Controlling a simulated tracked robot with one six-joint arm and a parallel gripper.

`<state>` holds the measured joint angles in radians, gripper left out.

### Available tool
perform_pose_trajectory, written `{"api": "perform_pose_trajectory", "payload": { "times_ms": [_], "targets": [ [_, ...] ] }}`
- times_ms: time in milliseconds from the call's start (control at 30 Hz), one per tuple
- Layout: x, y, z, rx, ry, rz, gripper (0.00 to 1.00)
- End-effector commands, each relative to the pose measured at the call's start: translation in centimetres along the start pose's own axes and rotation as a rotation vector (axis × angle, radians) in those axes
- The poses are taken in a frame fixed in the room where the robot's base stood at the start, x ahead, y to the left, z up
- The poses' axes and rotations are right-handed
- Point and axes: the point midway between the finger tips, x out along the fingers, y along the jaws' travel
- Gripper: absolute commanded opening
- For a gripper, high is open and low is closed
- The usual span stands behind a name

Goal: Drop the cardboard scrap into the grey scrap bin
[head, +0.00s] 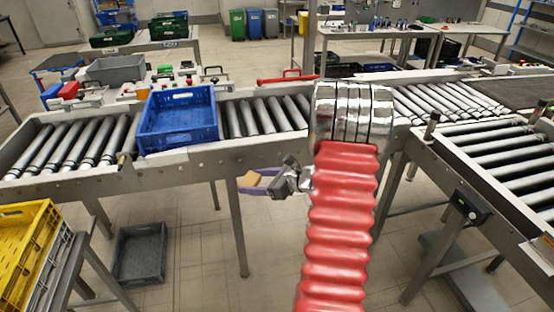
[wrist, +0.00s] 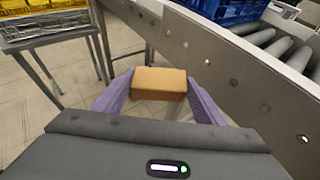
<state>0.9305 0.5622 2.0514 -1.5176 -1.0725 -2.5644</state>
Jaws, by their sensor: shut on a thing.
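The cardboard scrap, a small tan block, is between the purple fingers of my gripper (head: 254,183) in the head view. The wrist view shows the scrap (wrist: 159,83) held between both fingertips of the gripper (wrist: 160,92). My gripper is shut on it, in the air in front of the conveyor's side, below the roller level. A grey open bin (head: 122,276) stands on the floor at the lower left, left of and below my gripper. It looks empty. I cannot see a grey bin for certain in the wrist view.
A blue crate (head: 180,141) sits on the roller conveyor (head: 200,160). A yellow crate (head: 42,262) stands on a stand at the lower left, beside the grey bin. A conveyor leg (head: 236,228) stands between the bin and my arm. Another grey tub (head: 115,76) is behind the conveyor.

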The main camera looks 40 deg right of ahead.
Motion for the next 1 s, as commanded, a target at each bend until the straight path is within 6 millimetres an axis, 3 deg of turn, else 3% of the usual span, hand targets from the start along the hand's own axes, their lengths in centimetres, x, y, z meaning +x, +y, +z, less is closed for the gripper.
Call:
{"api": "perform_pose_trajectory", "payload": {
  "times_ms": [100, 700, 833, 1000],
  "targets": [
    [2.4, 4.6, -1.1, -0.032, 0.0, 0.089, 0.44],
    [12.7, 25.9, -6.3, -0.207, -0.004, 0.505, 0.44],
    [13.8, 28.5, -7.0, -0.229, -0.006, 0.554, 0.44],
    [14.3, 29.5, -7.3, -0.239, -0.006, 0.574, 0.44]
  ]
}}
